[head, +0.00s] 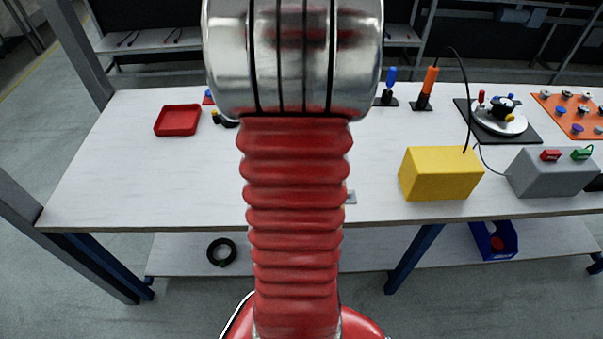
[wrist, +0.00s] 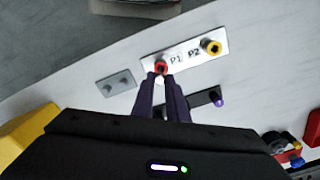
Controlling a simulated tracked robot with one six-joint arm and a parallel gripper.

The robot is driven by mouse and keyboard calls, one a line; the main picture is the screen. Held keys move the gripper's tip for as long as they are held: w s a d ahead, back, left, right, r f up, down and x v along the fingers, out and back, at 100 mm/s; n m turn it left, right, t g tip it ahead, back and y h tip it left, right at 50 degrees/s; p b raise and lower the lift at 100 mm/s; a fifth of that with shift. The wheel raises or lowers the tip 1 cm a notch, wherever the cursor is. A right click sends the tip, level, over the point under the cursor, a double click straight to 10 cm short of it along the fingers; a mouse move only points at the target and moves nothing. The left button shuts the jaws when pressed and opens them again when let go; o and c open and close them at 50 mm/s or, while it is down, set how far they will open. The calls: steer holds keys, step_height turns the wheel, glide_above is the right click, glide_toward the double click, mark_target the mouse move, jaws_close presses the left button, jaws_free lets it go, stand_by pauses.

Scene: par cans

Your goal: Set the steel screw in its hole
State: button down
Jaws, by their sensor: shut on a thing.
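My gripper (wrist: 161,80) shows in the wrist view with its dark purple fingers close together. It is shut on a small pale piece, the steel screw (wrist: 160,77), mostly hidden between the fingertips. The tips are at the red round fitting (wrist: 161,66) by the P1 label on a white plate (wrist: 180,58); I cannot tell whether the screw touches it. A yellow round fitting (wrist: 212,47) is by P2. A grey plate (wrist: 117,84) with two small round marks lies left of the fingers. In the head view my arm hides the gripper and the white plate.
A dark block with a purple end (wrist: 216,99) lies right of the fingers. A yellow box (head: 437,174) and grey box (head: 552,173) stand on the table's right side. A red tray (head: 177,120) is at the back left. The front left of the table is clear.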

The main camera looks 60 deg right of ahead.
steer(key=shift+f, duration=2)
steer(key=shift+w, duration=0.1)
steer(key=c, duration=2.1)
jaws_free()
steer(key=o, duration=0.6)
